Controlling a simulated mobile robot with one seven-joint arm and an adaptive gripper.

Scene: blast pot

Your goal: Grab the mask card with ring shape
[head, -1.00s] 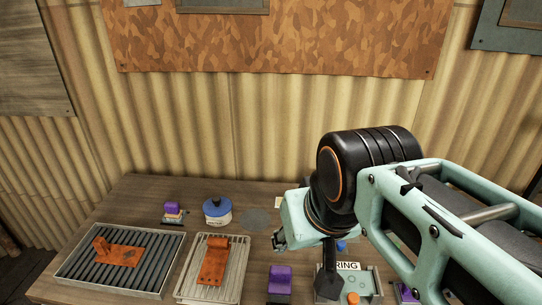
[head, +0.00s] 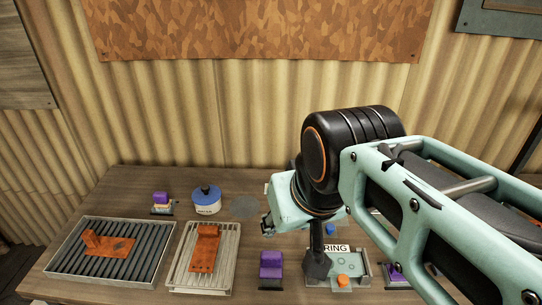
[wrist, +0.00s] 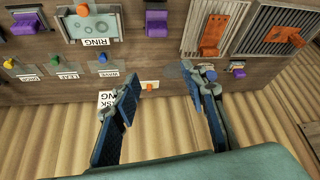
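My gripper (wrist: 168,95) is open and empty in the wrist view, its two blue-padded fingers apart. Between and beyond them lies a small pale card with an orange knob (wrist: 150,86), apart from both fingers. A white label (wrist: 107,98) reading "…SK …NG" is partly covered by the left finger. Blue (wrist: 102,57), yellow (wrist: 55,58) and green (wrist: 8,63) knobs stand near small labels such as LEAF and WAVE. I cannot make out a ring cut-out on the card.
A tray labelled RING (head: 362,272) holds a plate with an orange knob (head: 343,281). Left of it are a purple-handled item (head: 271,265), a wire rack (head: 228,240) and a slatted tray (head: 60,283) with rust-coloured brackets. A blue-lidded jar (head: 206,202) stands behind.

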